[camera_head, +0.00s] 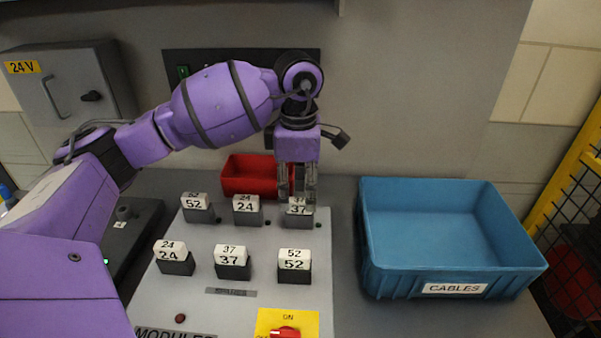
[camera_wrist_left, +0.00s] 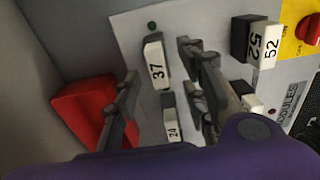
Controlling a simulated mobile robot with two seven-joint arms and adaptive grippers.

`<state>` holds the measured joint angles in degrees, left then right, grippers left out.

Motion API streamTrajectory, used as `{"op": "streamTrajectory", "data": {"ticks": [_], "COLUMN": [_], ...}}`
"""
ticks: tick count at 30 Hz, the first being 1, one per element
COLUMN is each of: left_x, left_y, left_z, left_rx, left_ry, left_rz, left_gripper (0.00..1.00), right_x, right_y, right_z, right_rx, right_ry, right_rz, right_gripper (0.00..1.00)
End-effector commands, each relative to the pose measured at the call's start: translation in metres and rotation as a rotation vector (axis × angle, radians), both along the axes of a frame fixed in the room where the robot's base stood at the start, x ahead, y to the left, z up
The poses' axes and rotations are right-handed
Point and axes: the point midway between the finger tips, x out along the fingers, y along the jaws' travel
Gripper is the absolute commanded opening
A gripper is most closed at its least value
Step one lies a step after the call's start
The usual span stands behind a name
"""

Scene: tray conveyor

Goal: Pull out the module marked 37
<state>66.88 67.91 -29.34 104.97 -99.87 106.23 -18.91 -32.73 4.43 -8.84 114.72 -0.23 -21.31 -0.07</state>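Two modules marked 37 stand on the grey panel (camera_head: 215,300). One module 37 (camera_head: 298,208) is at the right end of the back row, and the other module 37 (camera_head: 233,262) is in the middle of the front row. My left gripper (camera_head: 297,190) points down with its fingers apart at the back-row 37. In the left wrist view this 37 (camera_wrist_left: 156,62) shows between the two open fingers (camera_wrist_left: 160,68). I cannot tell whether they touch it. My right gripper is not in view.
Neighbouring modules are marked 24 (camera_head: 246,205) and 52 (camera_head: 294,262), among others. A red bin (camera_head: 240,180) stands behind the panel. A blue crate labelled CABLES (camera_head: 455,290) stands at right, empty. A red switch (camera_head: 285,332) sits on a yellow plate in front.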

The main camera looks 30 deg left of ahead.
Motion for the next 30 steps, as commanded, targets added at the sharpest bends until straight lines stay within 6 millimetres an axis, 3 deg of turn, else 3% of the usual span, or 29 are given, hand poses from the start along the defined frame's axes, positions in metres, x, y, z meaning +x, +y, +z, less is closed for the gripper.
{"op": "streamTrajectory", "data": {"ticks": [7, 18, 27, 30], "left_x": [0.0, 0.0, 0.0, 0.0], "left_y": [0.0, 0.0, 0.0, 0.0], "left_z": [-0.028, -0.033, -0.033, -0.033], "left_rx": [0.0, 0.0, 0.0, 0.0], "left_ry": [0.0, -0.001, -0.001, -0.001], "left_rz": [0.0, -0.001, 0.0, 0.0], "left_gripper": [0.39, 0.38, 0.0, 0.0], "right_x": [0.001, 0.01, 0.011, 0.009], "right_y": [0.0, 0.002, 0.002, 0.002], "right_z": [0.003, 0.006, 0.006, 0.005], "right_rx": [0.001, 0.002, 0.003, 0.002], "right_ry": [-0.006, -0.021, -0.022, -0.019], "right_rz": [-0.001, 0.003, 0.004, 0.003], "right_gripper": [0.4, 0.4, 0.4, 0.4]}}
